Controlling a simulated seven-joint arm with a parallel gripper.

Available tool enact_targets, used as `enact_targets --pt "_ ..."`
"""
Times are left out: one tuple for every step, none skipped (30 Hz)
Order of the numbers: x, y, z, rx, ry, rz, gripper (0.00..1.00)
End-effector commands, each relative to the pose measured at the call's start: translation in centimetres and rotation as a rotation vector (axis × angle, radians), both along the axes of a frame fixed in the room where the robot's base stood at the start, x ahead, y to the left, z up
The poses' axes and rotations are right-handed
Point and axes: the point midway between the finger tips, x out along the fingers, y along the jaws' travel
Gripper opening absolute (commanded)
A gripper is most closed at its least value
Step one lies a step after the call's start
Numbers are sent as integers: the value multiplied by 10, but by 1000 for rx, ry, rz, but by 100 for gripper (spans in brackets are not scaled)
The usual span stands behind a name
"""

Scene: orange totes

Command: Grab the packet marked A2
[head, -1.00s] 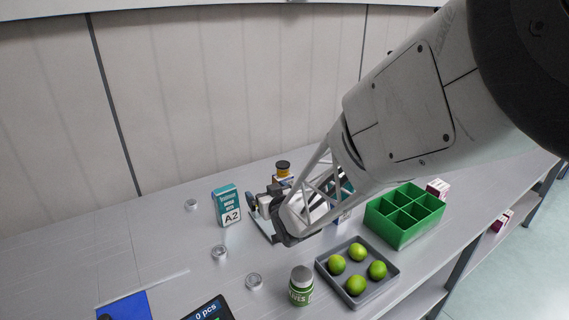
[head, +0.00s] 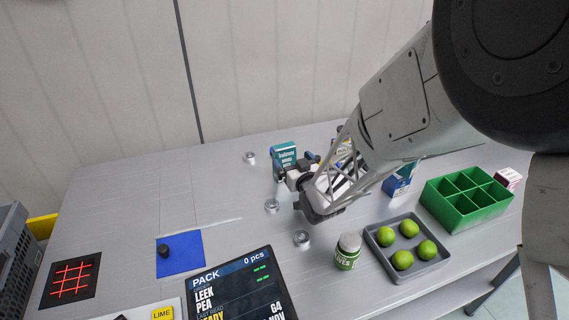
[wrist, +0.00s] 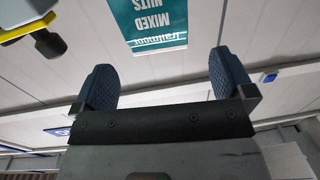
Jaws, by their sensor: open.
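The packet marked A2 (head: 284,153) is a teal upright box with white lettering, standing towards the back of the table in the head view. Its lower part and A2 label are hidden behind my gripper. My gripper (head: 294,168) is in front of the packet in the head view. In the wrist view my gripper (wrist: 164,78) has two dark blue fingers spread apart, with nothing between them. The packet lies beyond the fingertips, within their spread.
Several small metal tins (head: 302,239) lie left of my arm. A green-labelled jar (head: 347,252), a grey tray (head: 385,262) of limes and a green divided bin (head: 463,211) stand at right. A blue mat (head: 190,246) and a screen (head: 243,293) lie front left.

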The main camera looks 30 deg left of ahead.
Motion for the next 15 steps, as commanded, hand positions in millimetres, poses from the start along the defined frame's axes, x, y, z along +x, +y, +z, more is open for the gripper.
enact_targets --pt "2 3 0 0 0 0 100" --pt "4 5 0 0 0 0 100" --pt "6 7 0 0 0 0 100" --pt "7 8 0 0 0 1 100" --pt "8 10 0 0 0 1 100" --pt "10 12 0 0 0 0 100" --pt "11 13 0 0 0 0 100" --pt "12 14 0 -1 1 0 100" --pt "12 14 0 -1 1 0 100" --pt "13 15 0 -1 1 0 100" --pt "13 15 0 -1 1 0 100" --pt "13 15 0 -1 1 0 100" --pt "13 15 0 -1 1 0 100" --pt "13 15 0 -1 1 0 100" --pt "13 15 0 -1 1 0 100"
